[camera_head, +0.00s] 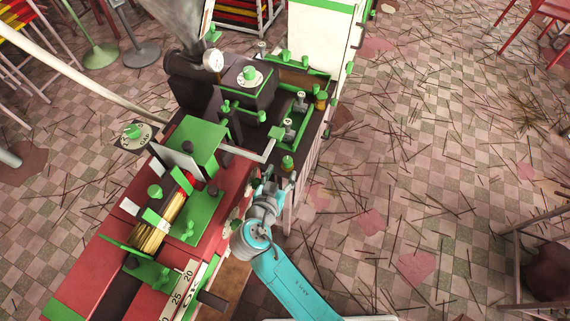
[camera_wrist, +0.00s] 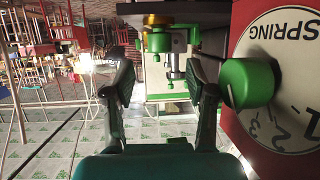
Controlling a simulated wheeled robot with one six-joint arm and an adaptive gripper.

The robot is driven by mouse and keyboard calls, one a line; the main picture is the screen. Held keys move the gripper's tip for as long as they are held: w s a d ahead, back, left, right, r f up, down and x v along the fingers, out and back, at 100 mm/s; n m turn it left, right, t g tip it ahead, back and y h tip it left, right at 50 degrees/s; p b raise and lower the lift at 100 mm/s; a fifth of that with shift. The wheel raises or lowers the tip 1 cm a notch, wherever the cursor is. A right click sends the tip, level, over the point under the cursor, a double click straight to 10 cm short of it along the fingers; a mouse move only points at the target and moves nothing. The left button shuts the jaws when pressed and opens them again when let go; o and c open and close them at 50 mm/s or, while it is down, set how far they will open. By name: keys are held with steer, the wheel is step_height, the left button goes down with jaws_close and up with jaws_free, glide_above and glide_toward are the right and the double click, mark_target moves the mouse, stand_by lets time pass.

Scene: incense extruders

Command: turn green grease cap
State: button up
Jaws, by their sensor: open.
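In the wrist view, which looks upside down, a green cap under a brass collar (camera_wrist: 158,41) shows at the top, beyond and roughly between the fingers.
A green knob (camera_wrist: 247,83) on a white dial marked SPRING (camera_wrist: 288,75) is close by the right finger. Metal posts with green parts (camera_head: 289,130) stand behind the cap. The red machine body (camera_head: 75,285) fills the left. The floor (camera_head: 440,150) at right is strewn with sticks.

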steer(key=v, duration=0.4)
steer(key=shift+s+r, duration=0.15)
steer(key=shift+s, duration=0.25)
